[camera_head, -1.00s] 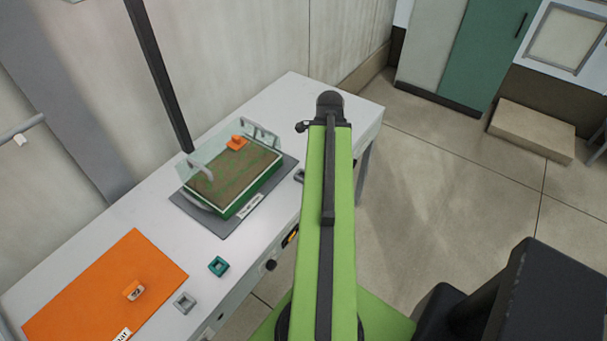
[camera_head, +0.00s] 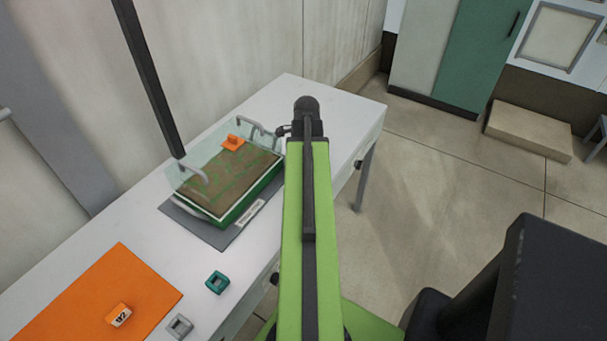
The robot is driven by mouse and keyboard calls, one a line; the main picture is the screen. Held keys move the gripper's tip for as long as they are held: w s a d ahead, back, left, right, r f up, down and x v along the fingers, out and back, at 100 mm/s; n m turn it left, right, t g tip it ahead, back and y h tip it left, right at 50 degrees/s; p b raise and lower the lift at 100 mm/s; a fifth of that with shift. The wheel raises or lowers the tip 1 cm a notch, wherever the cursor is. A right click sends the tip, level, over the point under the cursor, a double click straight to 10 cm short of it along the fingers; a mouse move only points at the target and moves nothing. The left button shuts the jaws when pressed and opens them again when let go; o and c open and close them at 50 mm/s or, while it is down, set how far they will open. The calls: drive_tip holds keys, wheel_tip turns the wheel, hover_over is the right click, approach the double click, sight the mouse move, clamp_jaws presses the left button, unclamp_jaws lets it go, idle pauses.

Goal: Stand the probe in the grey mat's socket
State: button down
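The grey mat (camera_head: 208,235) lies on the white bench, with a green-rimmed tray (camera_head: 238,206) of brown soil on it. An orange block (camera_head: 233,143) sits at the tray's far end. I cannot tell any of these pieces for certain as the probe, and I see no clear socket on the mat. My green arm reaches over the bench's right part and covers the area just right of the mat. My gripper is not visible; only the arm's dark end joint and a small dark part beside it show.
An orange mat (camera_head: 75,307) with an orange block marked 02 (camera_head: 119,315) lies at the lower left. A teal square piece (camera_head: 217,283) and a grey square piece (camera_head: 180,326) stand near the bench's front edge. A dark post (camera_head: 150,80) rises behind the tray.

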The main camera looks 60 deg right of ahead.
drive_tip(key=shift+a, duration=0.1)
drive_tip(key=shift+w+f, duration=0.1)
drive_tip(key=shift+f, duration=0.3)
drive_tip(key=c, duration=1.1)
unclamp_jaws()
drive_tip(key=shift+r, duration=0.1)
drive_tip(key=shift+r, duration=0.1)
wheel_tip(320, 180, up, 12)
drive_tip(key=p, duration=1.2)
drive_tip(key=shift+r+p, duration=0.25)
drive_tip(key=shift+p, duration=0.1)
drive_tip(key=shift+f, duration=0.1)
